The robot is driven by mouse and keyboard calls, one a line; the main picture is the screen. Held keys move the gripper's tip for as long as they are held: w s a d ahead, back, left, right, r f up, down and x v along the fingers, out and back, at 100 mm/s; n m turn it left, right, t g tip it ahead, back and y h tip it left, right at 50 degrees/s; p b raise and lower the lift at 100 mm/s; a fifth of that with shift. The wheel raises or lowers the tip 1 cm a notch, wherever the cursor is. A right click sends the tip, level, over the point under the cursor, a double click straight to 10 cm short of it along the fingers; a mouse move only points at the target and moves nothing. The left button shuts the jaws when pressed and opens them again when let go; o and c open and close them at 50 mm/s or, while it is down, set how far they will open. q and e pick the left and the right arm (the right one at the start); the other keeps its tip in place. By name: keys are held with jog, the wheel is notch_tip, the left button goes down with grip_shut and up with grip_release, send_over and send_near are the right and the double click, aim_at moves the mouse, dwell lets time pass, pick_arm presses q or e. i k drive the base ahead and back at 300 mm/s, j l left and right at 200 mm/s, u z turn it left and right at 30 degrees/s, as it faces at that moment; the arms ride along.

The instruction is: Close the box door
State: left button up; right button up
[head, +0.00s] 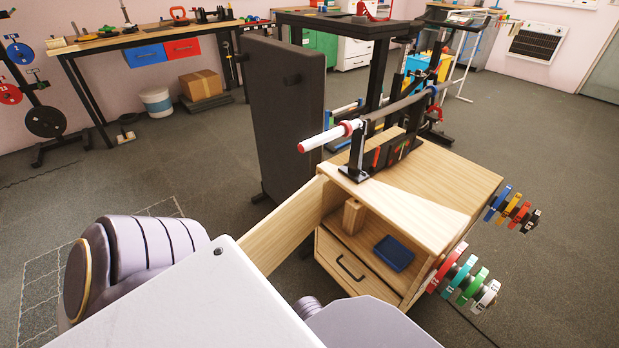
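The box is a light wooden cabinet (450,186) at the right of centre in the head view. Its wooden door (283,226) stands open, swung out to the left and towards me; its lower part is hidden behind my white body. Inside the open upper compartment are a wooden block (353,216) and a blue tray (394,254). Below it is a shut drawer with a dark handle (351,268). Parts of my arms show at the bottom, but neither gripper can be seen.
A barbell (330,137) rests in a black holder on top of the cabinet. Coloured weight plates hang on its right side (466,279). A dark upright panel (281,110) stands behind the door. Workbenches line the back wall; grey floor is clear at the right.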

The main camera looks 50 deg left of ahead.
aim_at(268, 244)
jog(key=k+j, duration=0.65)
jog(key=j, duration=0.2)
jog(key=k+j, duration=0.2)
jog(key=j, duration=0.15)
jog(key=k+j+z, duration=0.1)
jog(key=j, duration=1.5)
